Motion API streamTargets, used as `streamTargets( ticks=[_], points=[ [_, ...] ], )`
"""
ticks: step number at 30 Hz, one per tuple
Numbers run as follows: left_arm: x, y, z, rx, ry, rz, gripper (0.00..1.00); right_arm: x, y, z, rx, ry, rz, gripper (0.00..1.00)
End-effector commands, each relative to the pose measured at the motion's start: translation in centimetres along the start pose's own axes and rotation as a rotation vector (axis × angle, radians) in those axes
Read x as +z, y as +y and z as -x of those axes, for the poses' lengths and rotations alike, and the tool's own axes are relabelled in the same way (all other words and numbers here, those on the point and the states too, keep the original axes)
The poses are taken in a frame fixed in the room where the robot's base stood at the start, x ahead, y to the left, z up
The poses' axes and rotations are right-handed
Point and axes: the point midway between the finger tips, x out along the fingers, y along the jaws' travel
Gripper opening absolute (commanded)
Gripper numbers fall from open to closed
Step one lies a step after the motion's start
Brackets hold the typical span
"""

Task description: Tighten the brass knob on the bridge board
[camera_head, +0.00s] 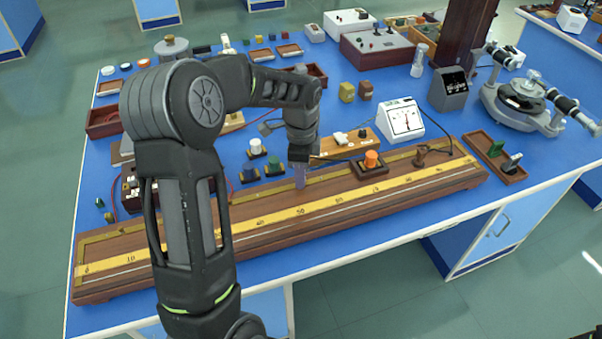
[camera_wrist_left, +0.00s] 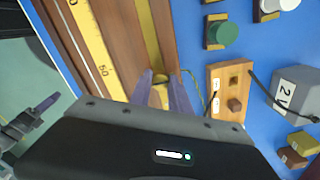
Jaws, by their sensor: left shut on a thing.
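The bridge board (camera_head: 400,196) is a long wooden board with a yellow scale, lying along the bench's front edge. It also shows in the left wrist view (camera_wrist_left: 124,42). My left gripper (camera_head: 300,180) points down at the board's back strip, near mid-length. In the left wrist view its two fingers (camera_wrist_left: 163,92) are shut on the small brass knob (camera_wrist_left: 160,92), which sits at the brass strip. The fingers hide most of the knob, and I cannot see how far it is turned. Part of my right gripper (camera_wrist_left: 40,110) shows at the left wrist view's left edge, away from the board; its opening is unclear.
A green-topped terminal (camera_head: 274,165) and a small wooden box (camera_wrist_left: 228,90) with a wire stand just behind the board. An orange knob on a dark base (camera_head: 371,160) and a white meter (camera_head: 402,119) are to the right. A wooden tray (camera_head: 495,160) lies beyond the board's right end.

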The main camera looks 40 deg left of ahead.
Motion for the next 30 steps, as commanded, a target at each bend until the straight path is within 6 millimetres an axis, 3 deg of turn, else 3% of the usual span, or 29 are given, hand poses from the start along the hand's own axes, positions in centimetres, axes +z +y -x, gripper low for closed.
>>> streamTargets(
  ticks=[11, 12, 19, 30],
  points=[
    [-0.02, -0.1, 0.1, -0.004, 0.0, -0.009, 0.0, 0.0, -0.01, 0.02, 0.0, 0.0, 0.0, 0.36],
    [-0.01, -0.1, 0.1, -0.004, 0.0, -0.009, 0.24, 0.0, -0.01, 0.02, 0.0, 0.0, 0.0, 0.36],
    [-0.01, -0.06, 0.06, -0.002, 0.0, -0.008, 0.43, 0.0, 0.0, 0.01, 0.0, 0.0, 0.0, 0.36],
    [-0.02, -0.06, 0.36, -0.002, 0.0, -0.008, 0.45, 0.0, 0.02, -0.05, 0.0, 0.0, 0.0, 0.36]
  ],
)
